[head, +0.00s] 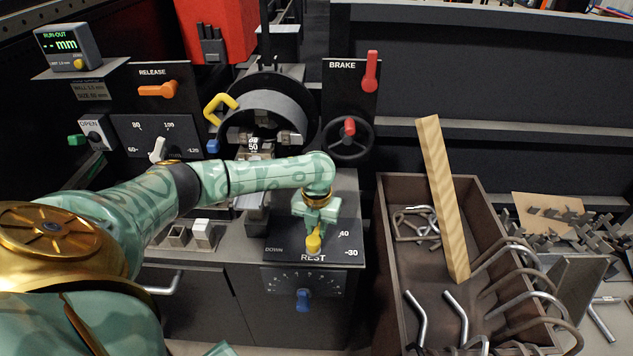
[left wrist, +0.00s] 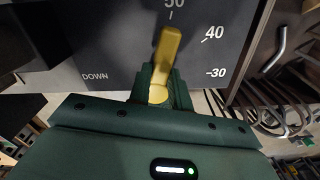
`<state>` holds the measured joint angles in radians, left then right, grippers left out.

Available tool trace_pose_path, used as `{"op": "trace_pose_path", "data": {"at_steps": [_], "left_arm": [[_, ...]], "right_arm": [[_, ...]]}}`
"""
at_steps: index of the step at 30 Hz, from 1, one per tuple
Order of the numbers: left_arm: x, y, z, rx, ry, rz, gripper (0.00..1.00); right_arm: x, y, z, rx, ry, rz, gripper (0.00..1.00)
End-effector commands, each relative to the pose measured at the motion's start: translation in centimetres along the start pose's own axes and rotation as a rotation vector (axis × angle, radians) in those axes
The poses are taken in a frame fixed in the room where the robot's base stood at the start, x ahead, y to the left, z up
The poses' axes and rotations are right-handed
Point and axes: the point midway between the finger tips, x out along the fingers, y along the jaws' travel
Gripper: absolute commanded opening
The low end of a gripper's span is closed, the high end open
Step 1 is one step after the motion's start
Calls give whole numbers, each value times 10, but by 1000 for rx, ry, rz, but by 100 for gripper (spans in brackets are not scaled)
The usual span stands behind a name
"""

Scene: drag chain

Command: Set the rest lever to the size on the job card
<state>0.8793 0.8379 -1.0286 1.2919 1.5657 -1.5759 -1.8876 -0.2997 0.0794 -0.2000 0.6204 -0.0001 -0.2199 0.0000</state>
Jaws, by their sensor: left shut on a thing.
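The yellow rest lever (head: 313,242) sits on the dark REST plate (head: 285,250) at the front of the machine. My left gripper (head: 314,226) is shut on it from above. In the left wrist view the lever (left wrist: 168,48) stands between the fingers (left wrist: 158,90), its free end pointing close to the top tick, whose number is partly cut off and looks like 50. The marks 40, 30 and DOWN are clear there. A small card (head: 90,91) under the run-out display has WALL and SIZE lines; its size figure is too small to read surely. My right gripper does not show.
The run-out display (head: 67,46) shows dashes. An orange release lever (head: 157,90), a white dial pointer (head: 157,149), a red brake lever (head: 371,72) and a blue knob (head: 303,299) are nearby. A brown crate (head: 392,255) with bent tubes and a wooden bar stands right.

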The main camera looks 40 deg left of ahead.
Motion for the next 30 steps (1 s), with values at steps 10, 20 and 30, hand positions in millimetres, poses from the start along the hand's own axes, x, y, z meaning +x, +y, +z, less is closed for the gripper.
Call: {"op": "trace_pose_path", "data": {"at_steps": [10, 20, 30], "left_arm": [[1, 0, -1, 0, 2, 0, 42], [-40, 0, 0, 0, -5, -3, 42], [-130, 0, 0, 0, -4, -2, 42]], "right_arm": [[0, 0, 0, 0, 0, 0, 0], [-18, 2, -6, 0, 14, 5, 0], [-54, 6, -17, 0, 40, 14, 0]]}}
